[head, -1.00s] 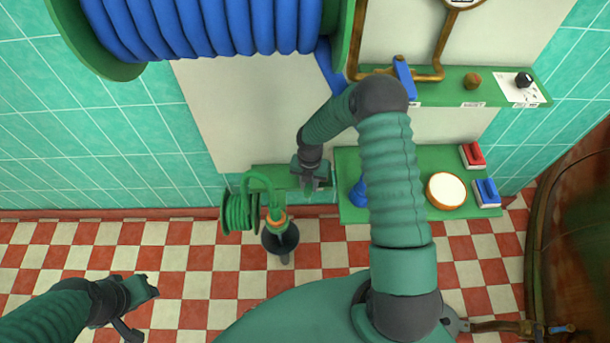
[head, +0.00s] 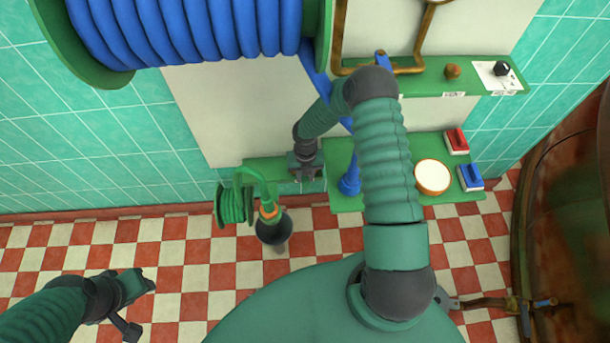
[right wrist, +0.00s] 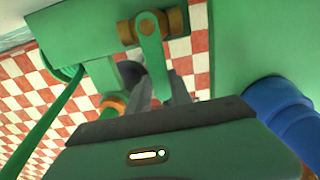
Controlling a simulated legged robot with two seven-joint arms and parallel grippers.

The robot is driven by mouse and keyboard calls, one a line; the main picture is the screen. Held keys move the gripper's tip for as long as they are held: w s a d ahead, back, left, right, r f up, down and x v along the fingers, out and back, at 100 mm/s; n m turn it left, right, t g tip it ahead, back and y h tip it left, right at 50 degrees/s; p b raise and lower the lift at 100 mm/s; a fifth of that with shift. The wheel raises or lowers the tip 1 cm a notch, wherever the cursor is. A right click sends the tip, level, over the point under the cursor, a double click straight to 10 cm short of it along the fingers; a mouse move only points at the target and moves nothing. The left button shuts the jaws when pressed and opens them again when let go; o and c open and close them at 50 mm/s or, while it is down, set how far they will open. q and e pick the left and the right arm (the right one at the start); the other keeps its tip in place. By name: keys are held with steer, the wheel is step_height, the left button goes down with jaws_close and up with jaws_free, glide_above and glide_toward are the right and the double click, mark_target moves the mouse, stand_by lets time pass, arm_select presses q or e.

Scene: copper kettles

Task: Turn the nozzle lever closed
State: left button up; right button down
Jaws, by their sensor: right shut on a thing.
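The nozzle lever (right wrist: 152,62) is a flat green bar on a brass pivot in the right wrist view. It hangs down between the grey fingers of my right gripper (right wrist: 158,92), which is shut on it. In the head view my right gripper (head: 306,177) is at the front of the green ledge, left of the blue nozzle (head: 350,182); the lever cannot be made out there. My left gripper (head: 137,300) is apart from everything, low at the left over the floor; its finger gap is unclear.
A small green hose reel (head: 235,205) and a dark funnel-like piece (head: 272,230) with an orange collar stand left of my right gripper. A big blue hose reel (head: 190,25) hangs above. A green shelf (head: 405,150) holds a round white-topped item and red and blue blocks.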

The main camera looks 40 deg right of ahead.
mark_target(306, 178)
steer(key=c, duration=1.2)
jaws_free()
steer(key=shift+d, duration=0.1)
steer(key=shift+o, duration=0.2)
steer(key=shift+r, duration=0.1)
step_height(306, 178, up, 12)
steer(key=p, duration=0.2)
steer(key=shift+f, duration=0.2)
